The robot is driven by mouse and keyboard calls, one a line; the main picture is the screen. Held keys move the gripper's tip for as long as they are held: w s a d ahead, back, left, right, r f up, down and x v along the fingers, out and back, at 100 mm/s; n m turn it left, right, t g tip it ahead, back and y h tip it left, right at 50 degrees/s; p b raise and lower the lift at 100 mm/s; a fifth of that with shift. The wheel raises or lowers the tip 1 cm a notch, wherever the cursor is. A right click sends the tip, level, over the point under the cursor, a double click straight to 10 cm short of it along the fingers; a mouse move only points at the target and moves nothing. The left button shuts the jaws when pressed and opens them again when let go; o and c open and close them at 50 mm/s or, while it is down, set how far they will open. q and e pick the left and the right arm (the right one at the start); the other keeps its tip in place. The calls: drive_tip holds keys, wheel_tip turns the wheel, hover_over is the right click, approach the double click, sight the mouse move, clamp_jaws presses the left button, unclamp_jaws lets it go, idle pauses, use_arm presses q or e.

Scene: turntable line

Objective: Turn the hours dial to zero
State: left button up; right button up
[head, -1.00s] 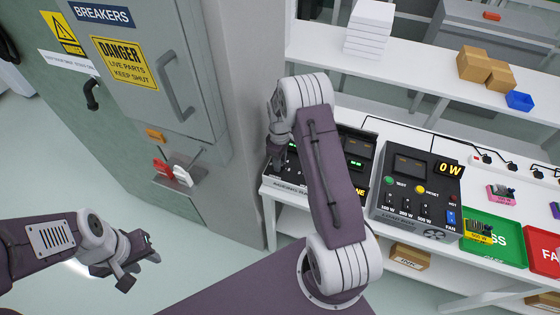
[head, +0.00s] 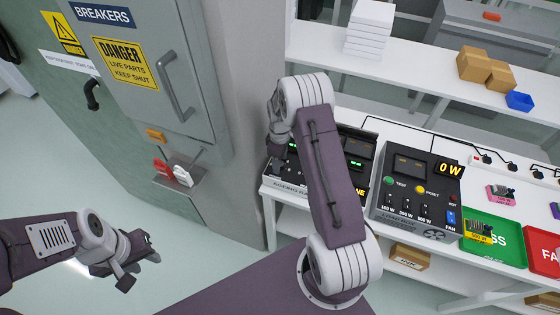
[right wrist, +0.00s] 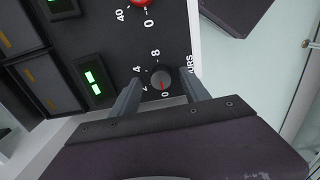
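The hours dial (right wrist: 161,79) is a small round dark knob in the right wrist view, on the black panel of the ageing rack (head: 283,178). Its red pointer line points down in the picture, near the printed 0. My right gripper (right wrist: 161,91) is open, with one finger on each side of the dial and gaps showing between fingers and knob. In the head view my right arm hides much of the rack and the dial. My left gripper (head: 150,252) hangs away from the bench at lower left; its opening is unclear.
A red knob (right wrist: 141,2) and lit green displays (right wrist: 95,82) are near the dial. A test box (head: 420,195) stands right of the rack, then a green tray (head: 508,240) and a red tray (head: 545,245). A breaker cabinet (head: 150,65) stands at left.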

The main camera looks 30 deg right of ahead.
wheel_tip(320, 180, up, 9)
drive_tip(key=b, duration=0.1)
idle(0.4)
drive_tip(key=shift+a, duration=0.1)
